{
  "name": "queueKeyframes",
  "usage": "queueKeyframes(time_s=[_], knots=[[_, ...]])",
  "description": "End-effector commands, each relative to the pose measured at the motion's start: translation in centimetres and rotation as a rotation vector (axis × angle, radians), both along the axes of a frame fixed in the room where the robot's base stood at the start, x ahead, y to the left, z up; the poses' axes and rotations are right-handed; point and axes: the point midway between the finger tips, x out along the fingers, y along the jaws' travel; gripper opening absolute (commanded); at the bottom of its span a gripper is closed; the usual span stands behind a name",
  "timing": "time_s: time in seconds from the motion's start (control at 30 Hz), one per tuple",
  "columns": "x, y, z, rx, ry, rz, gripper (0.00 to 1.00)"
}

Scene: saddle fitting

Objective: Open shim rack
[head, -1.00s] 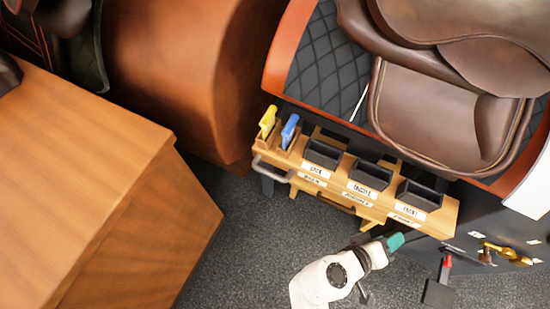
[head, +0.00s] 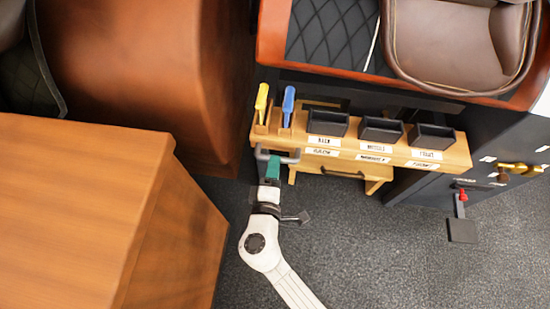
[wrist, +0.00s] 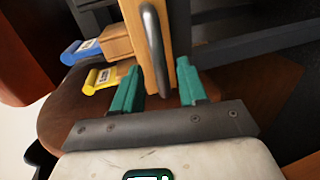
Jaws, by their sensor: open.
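The wooden rack (head: 455,157) with labelled fronts stands below the saddle in the head view. A grey bar handle (head: 296,157) sticks out at its left end; this handle also shows upright in the wrist view (wrist: 152,50). My gripper (head: 273,160) is at this handle, with teal fingers. In the wrist view my gripper (wrist: 157,80) is open, with the handle lined up between its two fingers. I cannot tell whether the fingers touch it. A yellow-handled piece (head: 261,103) and a blue-handled piece (head: 288,104) stand upright at the rack's left end.
Several black bins sit along the rack, such as the middle bin (head: 381,130). A dark pull (head: 345,173) shows beneath the rack. A large wooden block (head: 80,210) stands to the left. Grey floor (head: 400,260) is free in front of the rack.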

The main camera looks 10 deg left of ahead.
Motion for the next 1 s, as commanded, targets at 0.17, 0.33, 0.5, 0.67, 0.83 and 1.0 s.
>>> queueKeyframes(time_s=[0.17,0.33,0.5,0.67,0.83,1.0], knots=[[2.6,-0.1,-0.6,0.001,-0.001,-0.002,0.42],[3.8,-0.2,-0.8,0.001,0.000,-0.001,0.42],[4.0,-0.2,-0.8,0.001,0.001,-0.001,0.42],[4.0,-0.2,-0.8,0.001,0.001,-0.001,0.41],[4.0,-0.2,-0.8,0.001,0.001,-0.001,0.25],[4.0,-0.2,-0.8,0.001,0.001,-0.001,0.09]])
